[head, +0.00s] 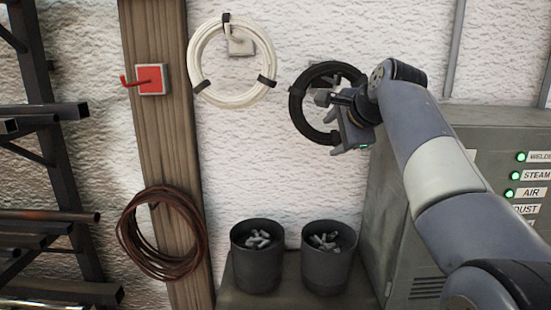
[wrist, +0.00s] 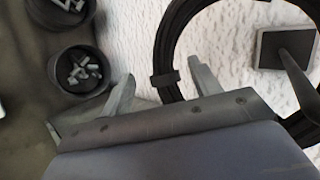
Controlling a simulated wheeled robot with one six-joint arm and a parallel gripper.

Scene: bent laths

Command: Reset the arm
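My gripper (head: 350,132) is in front of the right side of the black coil (head: 298,110), which hangs on the white wall. In the wrist view the two fingers of my gripper (wrist: 162,84) stand apart with nothing held between them. The black coil (wrist: 166,40) passes behind and beyond the fingers there, with a dark tie on its left side. I cannot tell whether a finger touches the coil. A grey wall plate with a hook (wrist: 288,47) shows inside the coil at the upper right.
A white coil (head: 197,85) hangs left of the black one. An empty red hook (head: 150,79) is on the wooden post (head: 165,150), with a brown coil (head: 128,235) lower down. Two dark buckets (head: 257,275) (head: 326,272) stand below. A grey cabinet (head: 400,265) is at right, a metal rack (head: 60,150) at left.

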